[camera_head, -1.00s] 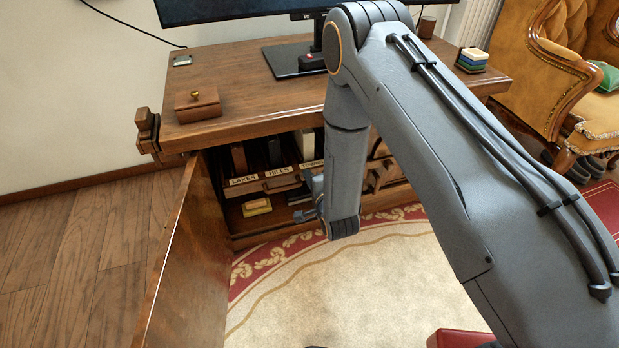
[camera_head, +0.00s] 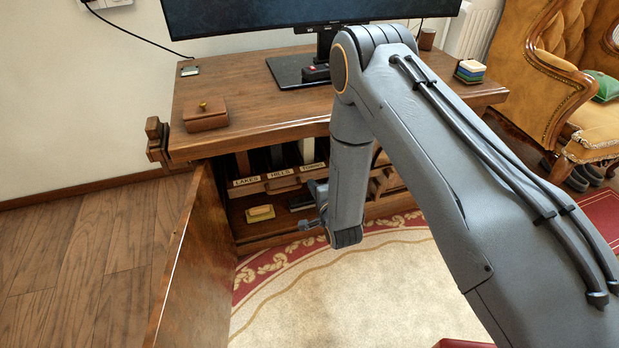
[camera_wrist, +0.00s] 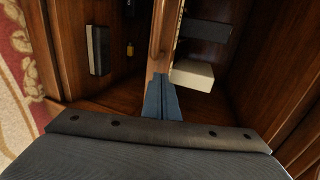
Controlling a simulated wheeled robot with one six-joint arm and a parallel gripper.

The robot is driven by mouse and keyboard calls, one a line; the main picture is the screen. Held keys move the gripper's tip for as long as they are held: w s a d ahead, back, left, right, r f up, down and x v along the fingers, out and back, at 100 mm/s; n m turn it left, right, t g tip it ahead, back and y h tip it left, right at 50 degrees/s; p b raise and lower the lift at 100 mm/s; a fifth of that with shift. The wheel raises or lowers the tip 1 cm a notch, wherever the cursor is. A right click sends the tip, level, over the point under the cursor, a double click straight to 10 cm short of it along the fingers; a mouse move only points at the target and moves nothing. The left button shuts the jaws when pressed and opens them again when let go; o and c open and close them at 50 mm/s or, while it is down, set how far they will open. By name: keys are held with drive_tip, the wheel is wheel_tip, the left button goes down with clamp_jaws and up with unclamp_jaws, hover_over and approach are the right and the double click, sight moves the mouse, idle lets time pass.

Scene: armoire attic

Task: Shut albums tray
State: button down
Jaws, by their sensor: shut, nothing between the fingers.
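My gripper (camera_head: 308,225) is low in front of the cupboard, near the tray's right part. Its blue fingers (camera_wrist: 161,100) are shut and empty, in line with the front board; I cannot tell whether they touch it.
An open door (camera_head: 195,265) stands left of the cupboard. A yellow object (camera_head: 260,213) and a dark item (camera_head: 301,202) lie on the cupboard floor below the tray. The desktop (camera_head: 255,90) overhangs above. The rug (camera_head: 300,290) in front is mostly clear.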

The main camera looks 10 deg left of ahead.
drive_tip(key=p+v, duration=0.2)
drive_tip(key=v, duration=0.7)
drive_tip(key=shift+s, duration=0.4)
drive_tip(key=shift+r, duration=0.15)
